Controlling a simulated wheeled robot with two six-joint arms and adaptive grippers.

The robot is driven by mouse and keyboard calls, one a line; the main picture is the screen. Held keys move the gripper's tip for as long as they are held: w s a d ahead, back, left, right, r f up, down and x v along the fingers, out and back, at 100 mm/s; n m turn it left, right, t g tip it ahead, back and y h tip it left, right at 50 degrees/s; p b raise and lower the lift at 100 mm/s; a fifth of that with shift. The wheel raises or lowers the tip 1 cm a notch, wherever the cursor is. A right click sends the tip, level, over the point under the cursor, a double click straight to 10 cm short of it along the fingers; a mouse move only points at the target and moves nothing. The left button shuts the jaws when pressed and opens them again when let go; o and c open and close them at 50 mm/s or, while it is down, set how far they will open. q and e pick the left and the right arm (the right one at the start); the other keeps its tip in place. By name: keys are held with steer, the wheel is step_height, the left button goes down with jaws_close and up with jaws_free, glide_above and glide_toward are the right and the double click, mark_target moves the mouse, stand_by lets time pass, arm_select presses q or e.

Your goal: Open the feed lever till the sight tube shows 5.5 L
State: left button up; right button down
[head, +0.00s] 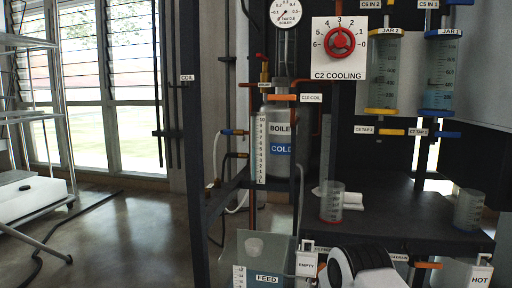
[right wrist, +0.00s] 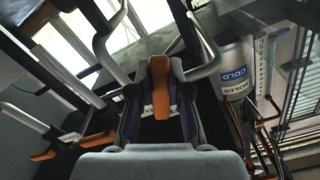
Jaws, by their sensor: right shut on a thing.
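My right gripper (right wrist: 160,88) is shut on an orange lever handle (right wrist: 159,66) in the right wrist view. In the head view my right arm covers most of that spot, and its lever label is partly hidden, so I cannot read it fully. The sight tube (head: 261,150), with a numbered white scale, stands upright in front of the grey boiler (head: 280,110); I cannot make out its level. The boiler also shows in the right wrist view (right wrist: 235,60). The clear FEED tank (head: 285,245) is low in front. My left gripper is not in view.
Another orange lever (head: 428,265) is at lower right, beside my arm. Two beakers (head: 331,205) (head: 468,210) stand on the dark bench (head: 405,200). A red cooling knob (head: 340,42) and two jars are above. Open floor is at left, beside a trolley.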

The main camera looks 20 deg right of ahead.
steer(key=n, duration=0.1)
steer(key=d+n+p, duration=0.1)
steer(key=n, duration=0.1)
steer(key=s+d+n+p, duration=0.1)
steer(key=n, duration=0.1)
steer(key=shift+r, duration=0.15)
arm_select(q)
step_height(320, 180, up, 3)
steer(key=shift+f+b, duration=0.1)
steer(key=shift+b, duration=0.25)
arm_select(e)
steer(key=c, duration=1)
jaws_free()
steer(key=shift+a+f, duration=0.1)
steer(key=shift+f, duration=0.25)
arm_select(q)
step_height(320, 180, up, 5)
steer(key=p, duration=0.4)
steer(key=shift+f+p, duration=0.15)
steer(key=shift+p, duration=0.15)
arm_select(e)
steer(key=v, duration=0.7)
steer(key=shift+a, duration=0.15)
steer(key=v, duration=1.2)
steer(key=shift+a, duration=0.1)
